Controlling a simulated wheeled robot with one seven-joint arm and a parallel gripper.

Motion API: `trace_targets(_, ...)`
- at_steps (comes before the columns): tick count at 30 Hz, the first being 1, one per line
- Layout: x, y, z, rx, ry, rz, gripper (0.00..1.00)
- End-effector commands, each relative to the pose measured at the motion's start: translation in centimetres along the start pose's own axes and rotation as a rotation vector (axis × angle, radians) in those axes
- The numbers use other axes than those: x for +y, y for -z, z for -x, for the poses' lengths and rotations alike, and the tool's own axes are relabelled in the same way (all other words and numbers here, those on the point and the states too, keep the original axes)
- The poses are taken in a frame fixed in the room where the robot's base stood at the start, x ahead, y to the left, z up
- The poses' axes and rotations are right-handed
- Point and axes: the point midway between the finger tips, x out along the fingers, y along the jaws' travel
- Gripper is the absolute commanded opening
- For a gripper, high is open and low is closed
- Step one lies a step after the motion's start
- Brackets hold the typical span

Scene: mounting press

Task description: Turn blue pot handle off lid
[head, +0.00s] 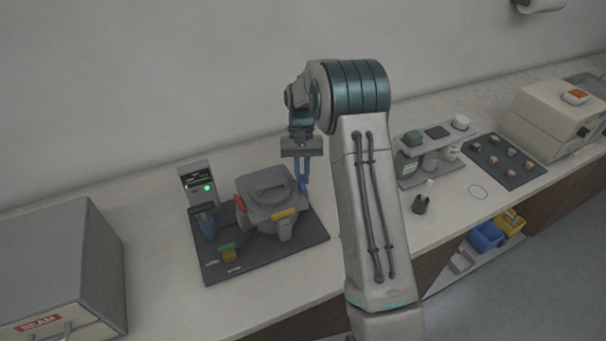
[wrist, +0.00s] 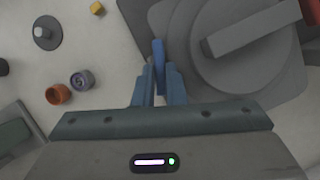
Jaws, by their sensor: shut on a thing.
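The grey pot (head: 268,215) stands on a dark mat and its round lid (head: 268,182) sits on top, with a raised grey bar. The lid also shows at the upper right of the wrist view (wrist: 212,72). The blue pot handle (wrist: 159,62) is at the pot's right side, beside the lid. My gripper (wrist: 159,88) is shut on this blue handle, with one finger on each side. In the head view my gripper (head: 303,180) points down at the pot's right edge, and its bluish fingers make the handle hard to tell apart.
A red handle (head: 240,204) and a yellow handle (head: 284,213) are on the pot's other sides. A blue bottle (head: 208,226) and a display post (head: 197,182) stand left of it. A bottle rack (head: 432,158) stands to the right. Small cups (wrist: 58,94) lie on the counter.

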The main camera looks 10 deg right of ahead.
Motion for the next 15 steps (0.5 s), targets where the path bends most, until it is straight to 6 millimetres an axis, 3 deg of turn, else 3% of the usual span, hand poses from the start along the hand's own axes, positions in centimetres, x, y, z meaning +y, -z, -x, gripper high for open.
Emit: trace_targets(15, -0.34, 0.01, 0.14, 0.005, -0.083, 0.204, 0.0)
